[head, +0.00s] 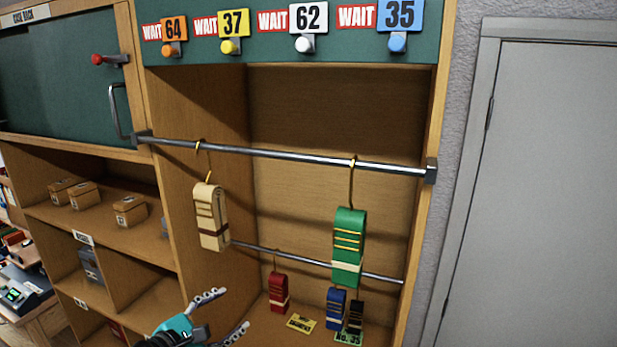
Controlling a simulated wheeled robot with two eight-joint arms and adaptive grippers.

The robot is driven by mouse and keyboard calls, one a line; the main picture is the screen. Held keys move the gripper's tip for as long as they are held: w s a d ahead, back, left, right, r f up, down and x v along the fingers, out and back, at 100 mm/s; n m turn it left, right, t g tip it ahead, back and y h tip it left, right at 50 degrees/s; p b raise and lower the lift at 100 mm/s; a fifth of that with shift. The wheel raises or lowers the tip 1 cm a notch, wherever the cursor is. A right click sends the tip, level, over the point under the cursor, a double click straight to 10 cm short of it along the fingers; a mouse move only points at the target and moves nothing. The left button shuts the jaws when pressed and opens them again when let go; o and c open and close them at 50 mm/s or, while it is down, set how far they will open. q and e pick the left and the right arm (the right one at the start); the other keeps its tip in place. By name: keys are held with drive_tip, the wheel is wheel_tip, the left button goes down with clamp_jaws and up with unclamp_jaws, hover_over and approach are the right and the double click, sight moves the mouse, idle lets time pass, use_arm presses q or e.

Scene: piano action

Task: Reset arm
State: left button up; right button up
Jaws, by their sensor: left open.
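My left gripper (226,311) is at the bottom of the head view, left of centre, with its two fingers spread apart and nothing between them. Its teal body is partly cut off by the lower edge. It is in front of the wooden cabinet, below a cream strap bundle (211,217) that hangs from the upper metal rail (283,154). A green strap bundle (347,247) hangs from the same rail on the right. The gripper touches neither bundle. My right gripper is not in view.
A lower rail (305,258) holds a red bundle (278,293). A blue bundle (336,308) and a dark bundle (356,317) are at lower right. Numbered WAIT signs (308,17) with knobs line the top. Shelves with small boxes (130,209) stand left; a grey door (545,190) is right.

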use_arm(q)
drive_tip(key=s+f+m+g+y+b, duration=0.2)
drive_tip(key=s+f+m+b, duration=0.3)
drive_tip(key=f, duration=0.7)
drive_tip(key=s+f+m+g+y+b, duration=0.2)
drive_tip(key=s+f+m+b, duration=0.4)
drive_tip(key=f+m+b, duration=0.4)
drive_tip(key=s+f+m+g+y+b, duration=0.2)
drive_tip(key=s+f+m+b, duration=0.3)
drive_tip(key=f, duration=1.1)
drive_tip(key=m+b, duration=0.2)
drive_tip(key=m, duration=0.1)
drive_tip(key=shift+s+d+f, duration=0.15)
drive_tip(key=shift+d+f, duration=0.05)
drive_tip(key=shift+d, duration=0.2)
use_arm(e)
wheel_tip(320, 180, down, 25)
